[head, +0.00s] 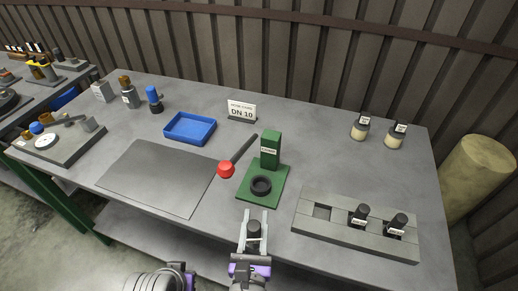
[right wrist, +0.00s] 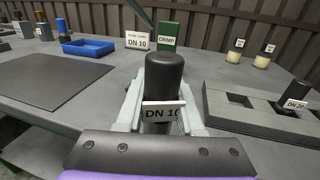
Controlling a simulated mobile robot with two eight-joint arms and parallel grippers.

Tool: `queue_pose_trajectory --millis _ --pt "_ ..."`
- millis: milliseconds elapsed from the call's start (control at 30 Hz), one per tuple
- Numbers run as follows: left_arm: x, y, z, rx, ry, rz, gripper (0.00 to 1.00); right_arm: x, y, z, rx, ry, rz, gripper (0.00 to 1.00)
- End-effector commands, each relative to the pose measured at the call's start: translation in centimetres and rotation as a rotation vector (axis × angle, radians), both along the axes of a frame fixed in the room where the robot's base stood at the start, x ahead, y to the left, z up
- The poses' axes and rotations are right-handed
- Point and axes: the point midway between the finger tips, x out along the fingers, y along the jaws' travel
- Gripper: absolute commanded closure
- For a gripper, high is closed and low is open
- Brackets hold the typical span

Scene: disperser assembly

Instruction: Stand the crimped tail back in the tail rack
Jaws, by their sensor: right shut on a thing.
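My right gripper (head: 256,222) is shut on a dark tail (head: 253,237) with a black rounded top, held upright in front of the green press. In the right wrist view the tail (right wrist: 163,75) stands between the pale jaws and its white label reads DN 10. The grey tail rack (head: 300,222) lies to the right of the gripper. Its left square slot (head: 321,213) is empty. Two labelled black tails stand in its other slots, a middle one (head: 360,214) and a right one (head: 397,223). The tail's lower end is hidden. My left gripper's fingers do not show.
A green press (head: 270,150) with a black ring (head: 261,185) and a red-knobbed lever (head: 226,169) stands ahead. A DN 10 sign (head: 241,110), blue tray (head: 190,128) and two pale jars (head: 360,131) are farther back. A bare dark mat (head: 155,177) lies left.

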Motion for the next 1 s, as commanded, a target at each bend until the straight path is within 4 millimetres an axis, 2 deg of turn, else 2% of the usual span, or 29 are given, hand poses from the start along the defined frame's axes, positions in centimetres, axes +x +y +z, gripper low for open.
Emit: queue_pose_trajectory --millis 167,267,367,500,700,833,1000 --pt "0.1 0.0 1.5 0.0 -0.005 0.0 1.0 2.3 -0.8 0.9 -0.003 -0.005 -0.027 1.0" --pt "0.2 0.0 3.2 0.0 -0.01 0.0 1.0 5.3 -2.1 1.8 -0.006 -0.009 -0.058 1.0" --pt "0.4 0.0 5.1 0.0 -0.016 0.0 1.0 9.0 -4.3 2.5 -0.008 -0.012 -0.094 1.0" --pt "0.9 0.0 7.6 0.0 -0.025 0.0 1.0 14.0 -8.4 3.0 -0.009 -0.011 -0.141 1.0" --pt "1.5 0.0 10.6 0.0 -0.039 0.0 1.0 19.2 -14.6 3.4 -0.006 -0.006 -0.195 1.0" --pt "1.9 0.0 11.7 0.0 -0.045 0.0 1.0 21.0 -17.4 3.5 -0.003 -0.003 -0.215 1.0" --pt "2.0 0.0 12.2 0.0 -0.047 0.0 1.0 21.8 -18.9 3.3 0.0 0.0 -0.223 1.0"
